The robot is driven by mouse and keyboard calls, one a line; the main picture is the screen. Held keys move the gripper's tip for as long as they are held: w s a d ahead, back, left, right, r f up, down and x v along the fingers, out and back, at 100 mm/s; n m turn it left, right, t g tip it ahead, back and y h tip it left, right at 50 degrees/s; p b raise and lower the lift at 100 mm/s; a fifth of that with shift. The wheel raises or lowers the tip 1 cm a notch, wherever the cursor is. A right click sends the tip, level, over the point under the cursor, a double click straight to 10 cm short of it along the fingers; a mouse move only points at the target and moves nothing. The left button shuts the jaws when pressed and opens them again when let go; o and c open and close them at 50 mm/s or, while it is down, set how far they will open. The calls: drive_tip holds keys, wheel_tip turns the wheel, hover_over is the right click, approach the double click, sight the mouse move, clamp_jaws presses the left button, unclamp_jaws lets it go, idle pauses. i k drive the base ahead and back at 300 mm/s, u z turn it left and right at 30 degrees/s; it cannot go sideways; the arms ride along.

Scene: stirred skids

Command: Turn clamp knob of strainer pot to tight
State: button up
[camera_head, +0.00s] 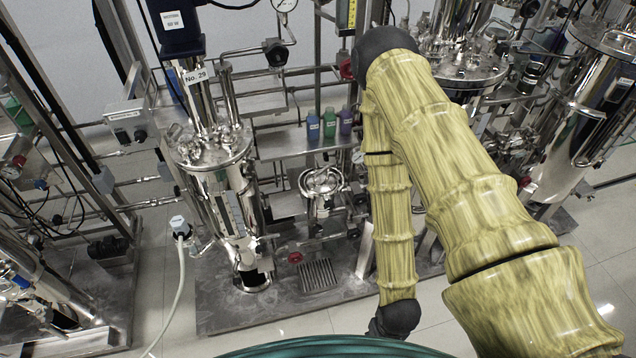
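A small shiny metal pot (322,183) with a ring-shaped top, likely the strainer pot, stands on the skid behind and left of my forearm. Its clamp knob is too small to make out. My yellow arm rises from the lower right, bends at a dark elbow at the top, and comes down to a dark joint near the bottom middle. My gripper's fingers do not show. The dark joint is in front of and below the pot, apart from it in the picture.
A tall metal vessel (225,195) labelled No. 29 stands left of the pot. Small bottles (329,123) stand on a shelf behind. A red valve handle (295,257) and a floor grate (317,275) lie in front. More vessels (578,135) crowd the right. Pale floor is clear in front.

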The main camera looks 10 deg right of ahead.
sight(329, 204)
drive_tip(key=z, duration=2.4)
drive_tip(key=k, duration=1.1)
drive_tip(key=u, duration=1.8)
drive_tip(key=i, duration=0.5)
